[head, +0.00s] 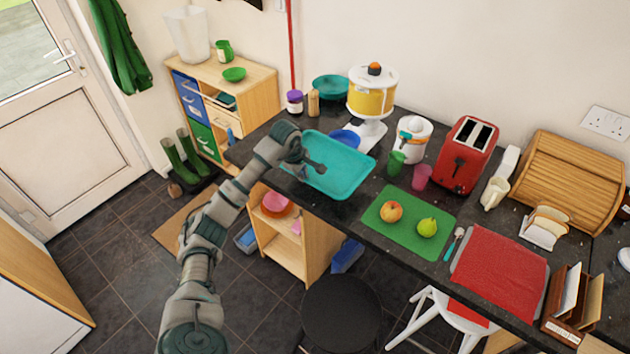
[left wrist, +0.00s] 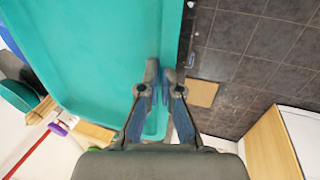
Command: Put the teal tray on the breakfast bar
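The teal tray (head: 343,172) is over the left end of the dark speckled breakfast bar (head: 364,222). I cannot tell whether its underside touches the top. My left gripper (head: 308,165) is at the tray's left end, and its hand hides part of that rim. In the left wrist view the tray (left wrist: 100,50) fills the upper left. There the gripper's two fingers (left wrist: 165,85) stand close together on either side of the tray's rim, shut on it. The tray looks empty apart from the finger over it. My right gripper is not in view.
A yellow-and-white dispenser (head: 372,95), a blue bowl (head: 345,138) and a teal bowl (head: 330,87) stand behind the tray. Green (head: 396,163) and pink (head: 421,176) cups and a green mat (head: 408,222) with fruit are to its right. A dark stool (head: 342,312) stands in front.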

